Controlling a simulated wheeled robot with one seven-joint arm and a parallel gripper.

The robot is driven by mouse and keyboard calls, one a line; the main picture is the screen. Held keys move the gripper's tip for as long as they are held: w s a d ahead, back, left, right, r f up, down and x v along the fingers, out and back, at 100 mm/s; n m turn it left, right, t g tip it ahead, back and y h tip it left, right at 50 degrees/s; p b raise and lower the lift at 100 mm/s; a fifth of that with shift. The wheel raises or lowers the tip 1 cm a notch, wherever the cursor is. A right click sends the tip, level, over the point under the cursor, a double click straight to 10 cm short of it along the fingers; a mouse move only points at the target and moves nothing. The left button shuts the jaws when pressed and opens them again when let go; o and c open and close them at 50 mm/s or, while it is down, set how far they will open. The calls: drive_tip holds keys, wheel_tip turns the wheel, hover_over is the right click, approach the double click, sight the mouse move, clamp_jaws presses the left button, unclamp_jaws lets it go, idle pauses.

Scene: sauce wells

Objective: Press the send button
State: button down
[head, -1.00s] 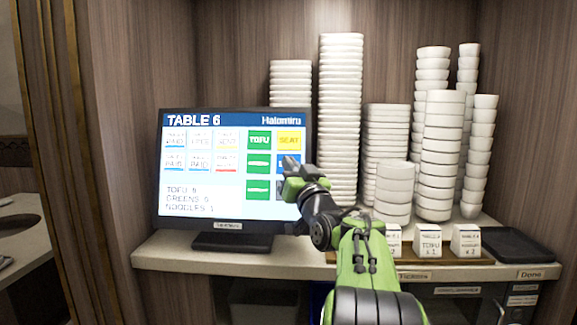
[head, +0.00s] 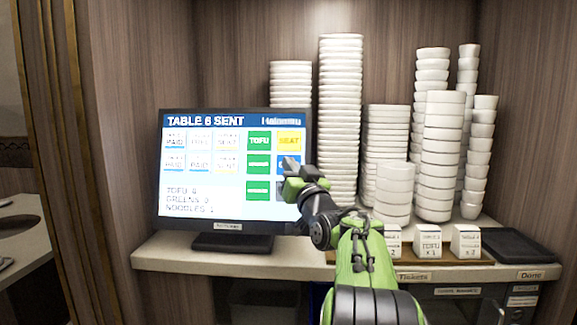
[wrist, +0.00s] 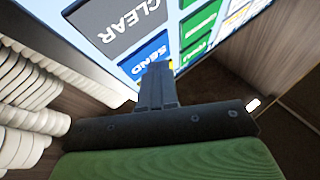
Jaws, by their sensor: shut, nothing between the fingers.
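The touch screen (head: 210,185) stands on the counter at the left in the head view. Its header reads "TABLE 6 SENT", with tofu, greens and noodles lines below. The blue send button (wrist: 146,58) shows in the wrist view, partly behind my fingers; in the head view my gripper covers most of it. My gripper (wrist: 155,70) is shut and empty, its fingertips at the lower edge of the send button. I cannot tell whether they touch the screen. It also shows in the head view (head: 292,166).
A grey CLEAR button (wrist: 122,25) and green buttons (wrist: 197,22) flank the send button. Tall stacks of white bowls (head: 340,110) stand close to the right of the screen. Small ticket blocks (head: 428,243) and a black tray (head: 520,246) sit on the counter (head: 165,255).

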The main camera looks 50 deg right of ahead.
idle(0.3)
drive_tip(key=shift+s+a+r+b, duration=0.15)
drive_tip(key=shift+s+a+b, duration=0.3)
drive_tip(key=shift+a+b, duration=0.1)
drive_tip(key=shift+s+a+r+b, duration=0.25)
drive_tip(key=shift+s+a+b, duration=0.1)
drive_tip(key=shift+s+a, duration=0.25)
drive_tip(key=shift+s+a+r+b, duration=0.25)
drive_tip(key=shift+s+a+b, duration=0.15)
drive_tip(key=shift+a, duration=0.25)
drive_tip(key=shift+s+a+r+b, duration=0.25)
drive_tip(key=shift+s+a+b, duration=0.1)
drive_tip(key=shift+s+a, duration=0.25)
drive_tip(key=shift+w, duration=0.1)
drive_tip(key=shift+a, duration=0.1)
